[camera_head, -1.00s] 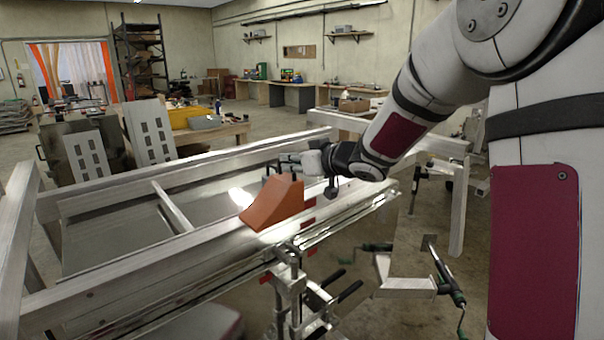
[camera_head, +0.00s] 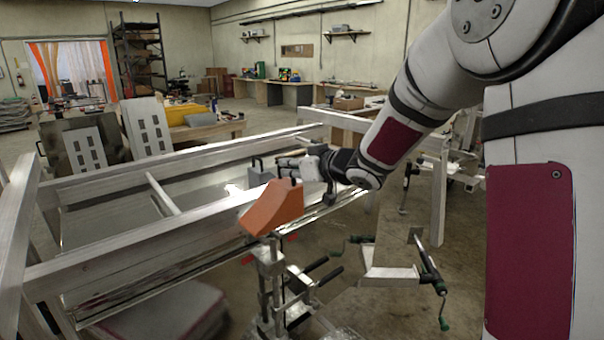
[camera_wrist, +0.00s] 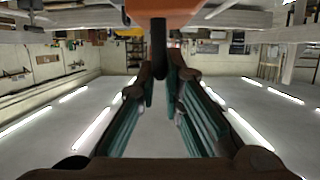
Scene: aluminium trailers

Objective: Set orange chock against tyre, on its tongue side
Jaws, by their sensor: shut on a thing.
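The orange chock (camera_head: 272,208), a wedge, hangs in the air in front of the aluminium trailer's near rail (camera_head: 120,258), above a jack-like stand. It also shows at the top of the wrist view (camera_wrist: 165,8). My gripper (camera_head: 290,172) is behind and above the chock. In the wrist view, its green-padded fingers (camera_wrist: 161,88) close around the chock's dark upright handle (camera_wrist: 159,42). No tyre can be made out in either view.
A grey block with a dark handle (camera_head: 261,175) shows just behind the chock. A metal stand (camera_head: 271,285) and green-handled crank tools (camera_head: 432,280) are below and to the right. Open concrete floor lies at the back left.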

